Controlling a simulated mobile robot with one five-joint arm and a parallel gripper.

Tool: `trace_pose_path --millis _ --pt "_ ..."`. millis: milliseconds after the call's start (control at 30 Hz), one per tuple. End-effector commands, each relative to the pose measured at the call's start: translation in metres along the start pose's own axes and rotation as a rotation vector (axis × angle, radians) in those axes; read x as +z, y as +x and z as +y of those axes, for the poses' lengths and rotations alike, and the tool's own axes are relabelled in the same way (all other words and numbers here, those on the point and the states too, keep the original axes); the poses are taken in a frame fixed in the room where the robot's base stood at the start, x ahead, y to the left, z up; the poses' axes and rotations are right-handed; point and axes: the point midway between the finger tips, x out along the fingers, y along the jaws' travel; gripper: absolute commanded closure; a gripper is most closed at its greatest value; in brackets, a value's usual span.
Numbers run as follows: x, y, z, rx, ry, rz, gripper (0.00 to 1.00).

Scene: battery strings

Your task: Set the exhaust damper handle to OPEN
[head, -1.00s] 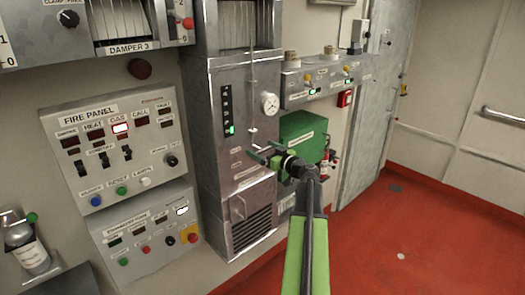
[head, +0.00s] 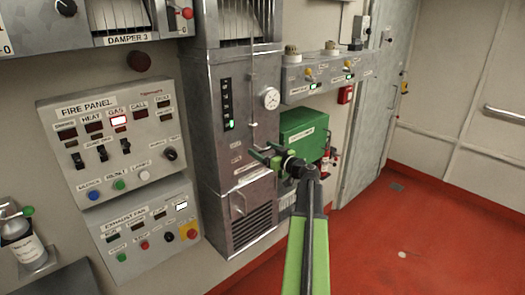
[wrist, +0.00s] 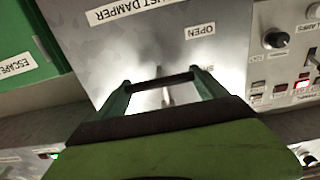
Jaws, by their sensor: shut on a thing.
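The exhaust damper panel (wrist: 140,45) is a grey metal face with a cut-off "DAMPER" label, an OPEN label (wrist: 200,31) and another label partly hidden by a finger. In the wrist view a dark bar, the damper handle (wrist: 160,83), spans between my green fingers, with a pale stem below it. My gripper (wrist: 165,86) is shut on the handle. In the head view my gripper (head: 266,156) is at the front of the tall steel cabinet (head: 212,120); the handle is too small to make out there.
The fire panel (head: 110,145) and exhaust fan panel (head: 145,230) are on the left. Red floor (head: 420,240) is clear at right.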

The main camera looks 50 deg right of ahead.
Motion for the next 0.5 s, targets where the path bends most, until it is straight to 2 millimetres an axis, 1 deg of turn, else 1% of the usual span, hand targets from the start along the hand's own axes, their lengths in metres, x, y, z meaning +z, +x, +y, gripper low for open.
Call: trace_pose_path --millis 33,100,200,500 --pt "0.023 -0.001 -0.001 -0.001 -0.001 -0.004 0.91" --pt "0.038 -0.001 -0.001 -0.001 -0.001 -0.004 0.91" --pt "0.050 -0.001 -0.001 -0.002 -0.001 -0.003 0.91" --pt "0.049 -0.001 -0.001 -0.002 -0.004 -0.007 0.91"
